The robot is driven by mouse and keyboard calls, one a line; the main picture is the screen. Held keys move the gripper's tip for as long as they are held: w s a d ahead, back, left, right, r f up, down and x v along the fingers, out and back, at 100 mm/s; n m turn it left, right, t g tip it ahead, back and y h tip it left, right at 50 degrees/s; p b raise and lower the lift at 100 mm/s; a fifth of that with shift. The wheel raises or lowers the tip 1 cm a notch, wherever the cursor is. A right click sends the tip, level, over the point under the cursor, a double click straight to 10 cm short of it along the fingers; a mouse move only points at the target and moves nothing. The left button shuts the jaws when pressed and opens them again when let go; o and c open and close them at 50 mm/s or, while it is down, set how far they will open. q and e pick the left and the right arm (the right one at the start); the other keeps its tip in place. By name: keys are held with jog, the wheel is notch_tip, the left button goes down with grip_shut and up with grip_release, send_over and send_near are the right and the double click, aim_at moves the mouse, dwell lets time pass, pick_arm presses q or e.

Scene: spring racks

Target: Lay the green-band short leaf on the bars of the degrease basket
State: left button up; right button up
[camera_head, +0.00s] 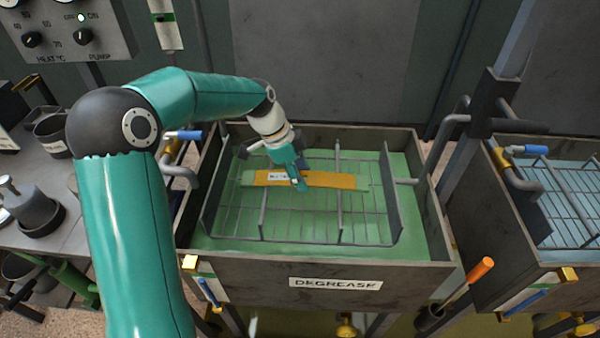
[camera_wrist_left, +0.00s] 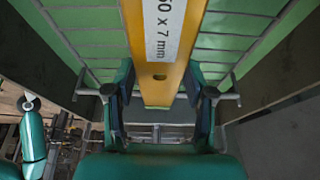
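The short leaf (camera_head: 330,180) is a flat yellow-orange strip with green at its ends and a white label. It lies lengthwise across the middle of the degrease basket (camera_head: 391,205), over the wire bars. In the left wrist view the leaf (camera_wrist_left: 160,55) runs down between the fingers, its label reading "50 x 7 mm" in part. I cannot tell whether the leaf touches the bars. My right gripper is not in view.
The degrease tank (camera_head: 240,268) with green liquid surrounds the basket. A second tank (camera_head: 535,245) with blue liquid and its own basket stands at the right. An orange-handled tool (camera_head: 481,270) stands by the tank's front right corner. A control panel (camera_head: 60,35) is at the upper left.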

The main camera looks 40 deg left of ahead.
pick_arm(q)
jog(key=o, duration=0.3)
jog(key=shift+r, duration=0.1)
jog(key=shift+r+p, duration=0.45)
jog(key=shift+p, duration=0.05)
jog(key=v, duration=1.1)
jog(key=shift+s+a+r, duration=0.15)
jog(key=shift+s+r, duration=0.05)
jog(key=shift+r, duration=0.15)
